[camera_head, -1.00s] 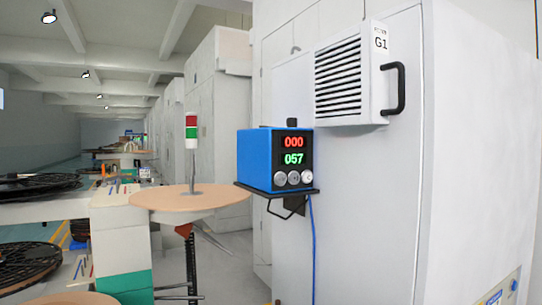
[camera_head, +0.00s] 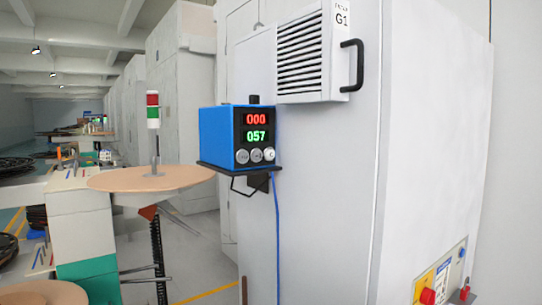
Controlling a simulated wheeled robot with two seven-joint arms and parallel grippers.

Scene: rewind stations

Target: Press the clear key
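A blue counter box (camera_head: 215,135) sits on a small black bracket shelf (camera_head: 238,171) on the side of a tall light-grey cabinet. Its dark face shows a red 000 (camera_head: 257,119) above a green 057 (camera_head: 257,136). Below the digits is a row of three round pale keys; the left key (camera_head: 242,156), the middle key (camera_head: 257,155) and the right key (camera_head: 269,154), which looks whiter. Their labels are too small to read, so I cannot tell which is the clear key. Neither of my grippers shows.
The grey cabinet (camera_head: 430,140) fills the right, with a louvred box (camera_head: 302,55) marked G1 and a black handle (camera_head: 352,65). A round tan table (camera_head: 150,178) with a red-green-white signal light (camera_head: 153,110) stands left of the counter. A red button (camera_head: 427,296) is low at the right.

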